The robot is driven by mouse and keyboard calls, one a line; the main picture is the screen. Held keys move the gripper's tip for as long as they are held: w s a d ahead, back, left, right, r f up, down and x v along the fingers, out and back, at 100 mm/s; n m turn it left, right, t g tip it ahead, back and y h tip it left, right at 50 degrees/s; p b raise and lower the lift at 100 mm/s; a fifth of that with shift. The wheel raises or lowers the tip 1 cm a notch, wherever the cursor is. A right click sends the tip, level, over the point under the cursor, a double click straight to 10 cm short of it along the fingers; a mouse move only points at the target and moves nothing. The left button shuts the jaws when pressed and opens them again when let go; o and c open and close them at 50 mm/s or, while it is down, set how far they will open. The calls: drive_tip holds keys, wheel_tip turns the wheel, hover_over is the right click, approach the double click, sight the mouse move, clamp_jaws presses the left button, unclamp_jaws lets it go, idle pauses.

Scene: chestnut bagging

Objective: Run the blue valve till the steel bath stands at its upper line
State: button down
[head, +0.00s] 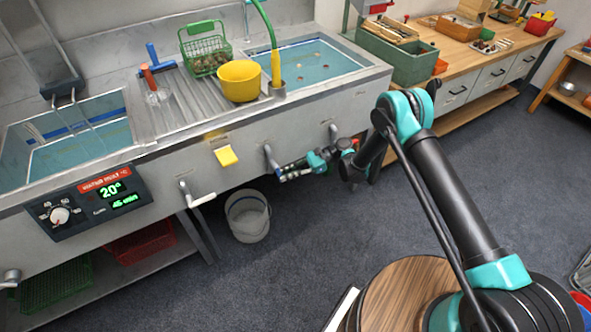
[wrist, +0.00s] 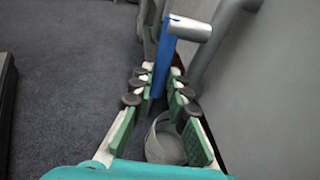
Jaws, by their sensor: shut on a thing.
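The blue valve (wrist: 162,62) shows in the wrist view as a blue lever on a grey metal stub, between my finger pads. My gripper (wrist: 158,80) is shut on the lever; in the head view my gripper (head: 286,173) reaches the front of the sink unit beside a grey pipe stub, and hides most of the lever. The steel bath (head: 135,143) is at the left of the unit in the head view, with bluish water and a darker blue line along its inner wall. I cannot tell exactly how the water stands against its upper line.
A heating panel (head: 88,203) reads 20. A white-handled valve (head: 197,200) is left of my gripper. A pale bucket (head: 248,216) stands on the floor below. A yellow bowl (head: 240,80) and green basket (head: 205,55) sit on the drainer. The right basin (head: 310,65) holds water.

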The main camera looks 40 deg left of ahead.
drive_tip(key=shift+s+f, duration=0.15)
idle(0.5)
drive_tip(key=c, duration=1.5)
unclamp_jaws()
drive_tip(key=shift+o, duration=0.2)
drive_tip(key=v, duration=1.2)
drive_tip(key=shift+f, duration=0.25)
